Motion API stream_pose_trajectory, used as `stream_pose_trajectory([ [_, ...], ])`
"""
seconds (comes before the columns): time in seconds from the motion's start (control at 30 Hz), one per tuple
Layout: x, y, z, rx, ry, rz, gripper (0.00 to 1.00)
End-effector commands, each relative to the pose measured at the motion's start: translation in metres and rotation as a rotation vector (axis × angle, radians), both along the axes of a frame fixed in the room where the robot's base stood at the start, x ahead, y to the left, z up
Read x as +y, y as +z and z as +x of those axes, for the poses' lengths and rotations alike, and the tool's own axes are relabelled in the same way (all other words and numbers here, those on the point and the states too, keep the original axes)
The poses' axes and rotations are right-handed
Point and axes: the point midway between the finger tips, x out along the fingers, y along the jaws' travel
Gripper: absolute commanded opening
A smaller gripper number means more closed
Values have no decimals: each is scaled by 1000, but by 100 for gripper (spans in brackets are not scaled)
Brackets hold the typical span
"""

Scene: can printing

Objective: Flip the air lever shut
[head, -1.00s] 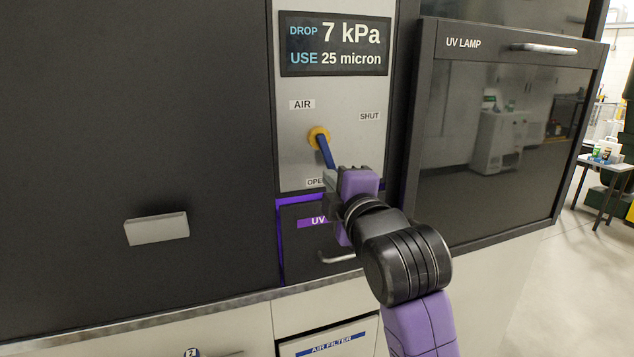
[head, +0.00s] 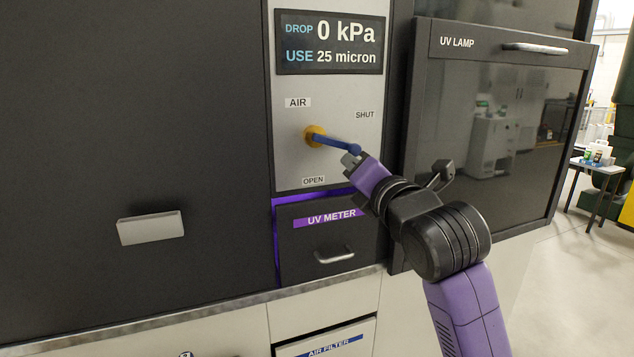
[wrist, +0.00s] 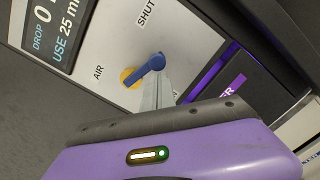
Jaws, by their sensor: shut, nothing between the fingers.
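The air lever (head: 333,144) is a blue handle on a yellow hub (head: 313,135), on the grey panel (head: 290,165) under the display. The handle points right and slightly down, toward the SHUT label (head: 365,115) side and away from the OPEN label (head: 313,181). The lever also shows in the wrist view (wrist: 147,68). My gripper (head: 349,160) is shut and empty, its tips just below the handle's outer end. In the wrist view the fingers (wrist: 157,90) reach up to the handle's end and seem to touch it.
The display (head: 330,42) reads DROP 0 kPa and USE 25 micron. The UV METER drawer (head: 320,245) with a handle lies below the panel. The UV LAMP door (head: 490,140) stands out to the right, close to my arm. A large dark panel (head: 130,100) fills the left.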

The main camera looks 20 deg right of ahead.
Motion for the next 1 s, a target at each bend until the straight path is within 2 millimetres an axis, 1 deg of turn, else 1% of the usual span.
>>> stream_pose_trajectory([
  [0.07, -3, 2, 0, 0, -2, -45, 0],
  [0.43, -6, 8, 0, 2, -1, -37, 0],
  [1.0, -6, 8, 0, 0, -2, -35, 0],
])
